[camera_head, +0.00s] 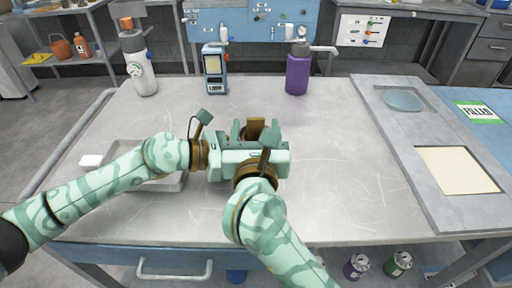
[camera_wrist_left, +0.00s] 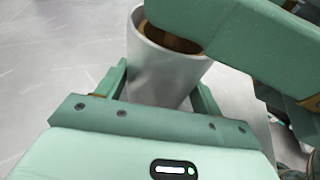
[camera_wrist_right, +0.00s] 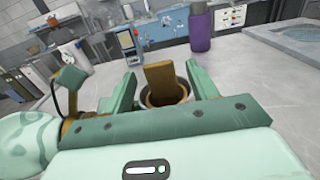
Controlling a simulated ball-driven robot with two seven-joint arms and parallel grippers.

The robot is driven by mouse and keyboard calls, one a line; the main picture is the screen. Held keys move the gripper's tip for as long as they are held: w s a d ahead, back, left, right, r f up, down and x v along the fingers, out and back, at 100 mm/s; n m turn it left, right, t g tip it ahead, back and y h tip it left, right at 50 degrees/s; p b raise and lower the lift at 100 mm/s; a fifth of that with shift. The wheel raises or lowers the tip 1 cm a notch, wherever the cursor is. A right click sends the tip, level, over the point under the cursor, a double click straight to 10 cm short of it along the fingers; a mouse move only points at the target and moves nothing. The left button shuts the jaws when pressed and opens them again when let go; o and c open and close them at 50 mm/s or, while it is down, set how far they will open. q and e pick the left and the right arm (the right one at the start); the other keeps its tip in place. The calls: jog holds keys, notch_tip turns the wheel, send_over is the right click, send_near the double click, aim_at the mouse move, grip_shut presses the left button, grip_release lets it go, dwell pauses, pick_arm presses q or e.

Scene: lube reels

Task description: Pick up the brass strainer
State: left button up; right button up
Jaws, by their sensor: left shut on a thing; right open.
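The brass strainer (camera_head: 256,124) sits in a grey metal cup (camera_wrist_left: 165,72). Its flat brass tab (camera_wrist_right: 158,82) stands up above the rim in the right wrist view. My left gripper (camera_wrist_left: 162,90) is shut on the cup, with a finger on each side of it. My right gripper (camera_wrist_right: 160,85) is open, with its fingers on either side of the tab and the cup's rim. It also shows in the head view (camera_head: 256,132). The right gripper's body hides part of the cup in the left wrist view. The cup is mostly hidden in the head view.
A shallow tray (camera_head: 172,184) lies partly under my left arm. A grey panel (camera_head: 400,130) lies at the right. The table between is clear.

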jog(key=w, duration=0.4)
jog(key=shift+s, duration=0.1)
grip_shut()
notch_tip(320, 180, up, 18)
dwell(0.3)
pick_arm(q)
jog(key=o, duration=0.8)
jog(key=shift+o, duration=0.2)
jog(key=shift+a, duration=0.1)
